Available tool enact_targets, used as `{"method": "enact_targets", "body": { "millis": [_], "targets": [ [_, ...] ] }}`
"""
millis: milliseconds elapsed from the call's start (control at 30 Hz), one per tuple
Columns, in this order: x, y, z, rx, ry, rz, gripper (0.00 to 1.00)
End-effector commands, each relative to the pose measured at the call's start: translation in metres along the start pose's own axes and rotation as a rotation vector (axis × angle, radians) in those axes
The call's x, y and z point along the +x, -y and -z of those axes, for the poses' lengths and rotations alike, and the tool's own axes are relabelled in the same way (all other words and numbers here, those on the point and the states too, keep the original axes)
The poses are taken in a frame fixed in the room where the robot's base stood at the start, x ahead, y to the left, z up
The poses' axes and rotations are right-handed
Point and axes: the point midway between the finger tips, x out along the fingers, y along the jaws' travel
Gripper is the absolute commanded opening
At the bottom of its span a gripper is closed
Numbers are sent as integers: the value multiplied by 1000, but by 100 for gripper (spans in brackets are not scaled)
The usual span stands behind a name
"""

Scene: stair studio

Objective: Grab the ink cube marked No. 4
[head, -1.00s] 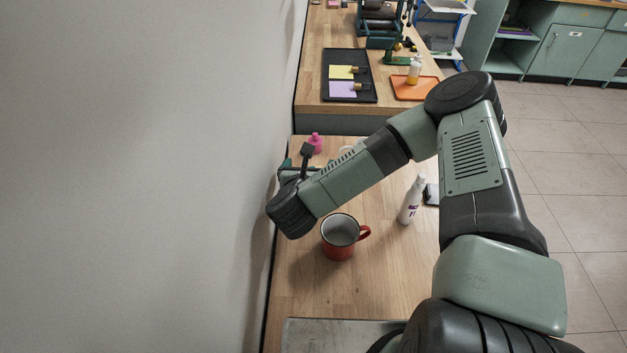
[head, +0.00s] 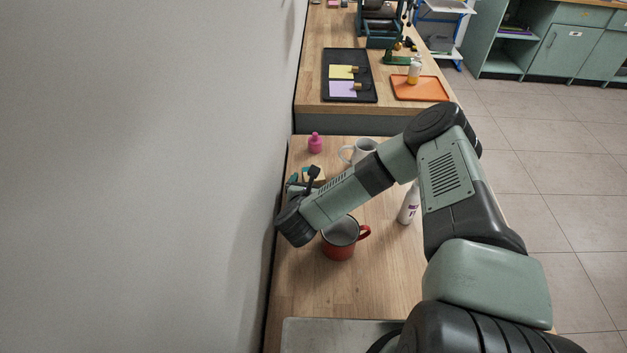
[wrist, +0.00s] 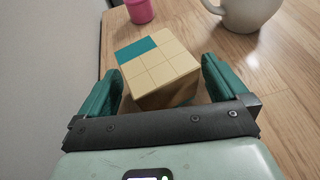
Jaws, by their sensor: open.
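A beige cube (wrist: 160,70) with a grid of squares on top stands on the wooden worktop, and one corner stretch of the grid is teal. No number can be read on it. In the head view the cube (head: 320,178) is mostly hidden behind my wrist. My gripper (wrist: 162,82) is open, with one teal finger on each side of the cube's near part. The fingers appear apart from the cube, and I cannot tell their exact height against it. In the head view my gripper (head: 298,183) is partly hidden near the wall side.
A pink bottle (head: 315,144) and a white mug (head: 362,150) stand beyond the cube. A red mug (head: 338,245) is close to my wrist on the near side. A white bottle (head: 408,206) stands to the right. The wall runs close along the left.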

Motion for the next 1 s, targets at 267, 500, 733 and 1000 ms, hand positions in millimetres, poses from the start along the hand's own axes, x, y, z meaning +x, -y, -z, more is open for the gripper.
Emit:
{"method": "enact_targets", "body": {
  "millis": [267, 500, 733, 1000],
  "targets": [
    [8, 0, 0, -1, 0, -1, 100],
    [7, 0, 0, -1, 0, -1, 69],
    [7, 0, -1, 0, 0, -1, 46],
    [3, 0, -12, 1, 2, -2, 45]
  ]
}}
